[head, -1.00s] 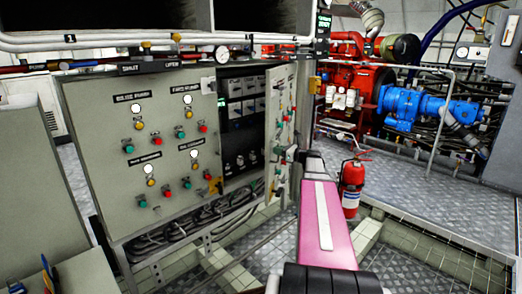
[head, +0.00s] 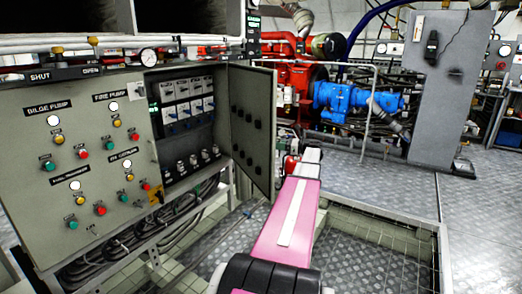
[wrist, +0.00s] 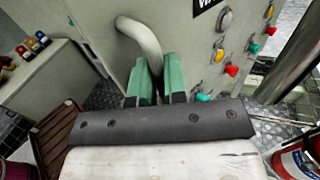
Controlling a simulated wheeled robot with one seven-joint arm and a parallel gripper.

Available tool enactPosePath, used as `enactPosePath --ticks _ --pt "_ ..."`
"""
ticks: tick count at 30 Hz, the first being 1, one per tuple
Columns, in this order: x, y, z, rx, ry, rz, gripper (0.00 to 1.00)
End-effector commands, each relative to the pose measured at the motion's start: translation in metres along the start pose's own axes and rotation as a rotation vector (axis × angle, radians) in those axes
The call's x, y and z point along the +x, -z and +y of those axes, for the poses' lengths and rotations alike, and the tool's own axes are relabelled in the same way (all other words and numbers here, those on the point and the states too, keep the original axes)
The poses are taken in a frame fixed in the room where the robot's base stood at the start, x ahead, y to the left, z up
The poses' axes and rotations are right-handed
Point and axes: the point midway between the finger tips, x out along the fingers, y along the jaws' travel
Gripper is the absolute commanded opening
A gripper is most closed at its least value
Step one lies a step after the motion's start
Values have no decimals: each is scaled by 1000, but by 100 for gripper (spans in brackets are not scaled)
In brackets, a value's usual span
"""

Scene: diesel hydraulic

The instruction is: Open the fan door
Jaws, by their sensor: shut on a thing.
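The fan door (head: 254,125) stands open at the right side of the grey control cabinet (head: 75,135), its inner face turned toward me in the head view. In the wrist view the door's outer face (wrist: 185,60) shows buttons, lamps and a partly cut-off label. My gripper (wrist: 155,82) has green fingers shut on the curved pale handle (wrist: 143,38) of that face. In the head view my arm reaches to the door's right edge, and my fingers and the handle are hidden.
A red fire extinguisher (wrist: 297,163) stands close at the right in the wrist view. Pipes and valves (head: 110,42) run above the cabinet. Red and blue machinery (head: 345,100) and a railing are behind. Open metal floor (head: 480,200) lies to the right.

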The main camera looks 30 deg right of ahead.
Motion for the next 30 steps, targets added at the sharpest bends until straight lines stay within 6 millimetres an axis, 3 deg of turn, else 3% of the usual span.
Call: enactPosePath --ticks 1,3,12,19,30 --pt "-15 1 -22 6 5 2 0" --pt "-32 1 -40 6 5 2 0" --pt "-78 1 -101 5 4 2 0" --pt "-92 0 -120 6 3 2 0" --pt "-93 0 -123 6 3 1 0"
